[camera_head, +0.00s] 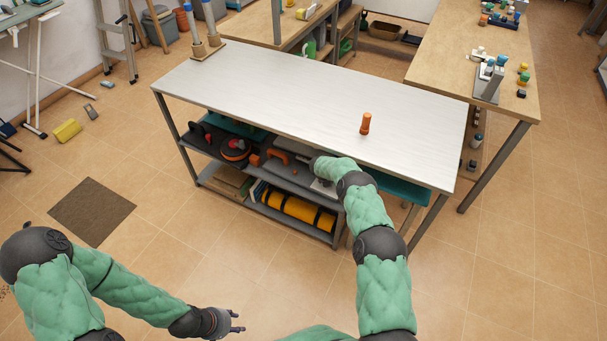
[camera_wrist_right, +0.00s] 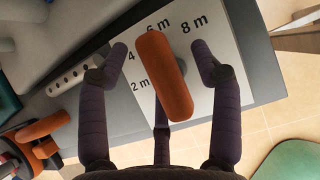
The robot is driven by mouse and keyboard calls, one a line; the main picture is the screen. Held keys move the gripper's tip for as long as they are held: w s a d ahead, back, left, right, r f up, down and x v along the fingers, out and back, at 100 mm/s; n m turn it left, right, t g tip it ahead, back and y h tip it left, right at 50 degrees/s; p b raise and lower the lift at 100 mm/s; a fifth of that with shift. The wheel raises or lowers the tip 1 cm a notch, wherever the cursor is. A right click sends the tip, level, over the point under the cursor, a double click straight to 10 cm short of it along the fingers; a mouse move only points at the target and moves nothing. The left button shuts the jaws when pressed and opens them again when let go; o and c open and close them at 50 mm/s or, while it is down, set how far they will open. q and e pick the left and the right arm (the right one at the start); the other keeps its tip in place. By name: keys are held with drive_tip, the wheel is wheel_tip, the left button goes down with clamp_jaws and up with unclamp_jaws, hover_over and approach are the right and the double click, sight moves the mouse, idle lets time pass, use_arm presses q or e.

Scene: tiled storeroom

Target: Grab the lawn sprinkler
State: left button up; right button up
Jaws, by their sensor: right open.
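What looks like the lawn sprinkler lies on the shelf under the white-topped workbench. My left gripper (camera_head: 238,322) is open and empty above the floor.
The benchtop (camera_head: 300,90) overhangs the shelf and carries an orange bottle-like item (camera_head: 365,124). On the shelf, left of the right gripper, are an orange-handled item (camera_head: 278,157) and a round red-and-black item (camera_head: 236,149). A yellow-and-black case (camera_head: 297,209) lies below.

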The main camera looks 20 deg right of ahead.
clamp_jaws()
drive_tip(key=shift+w+r, duration=0.1)
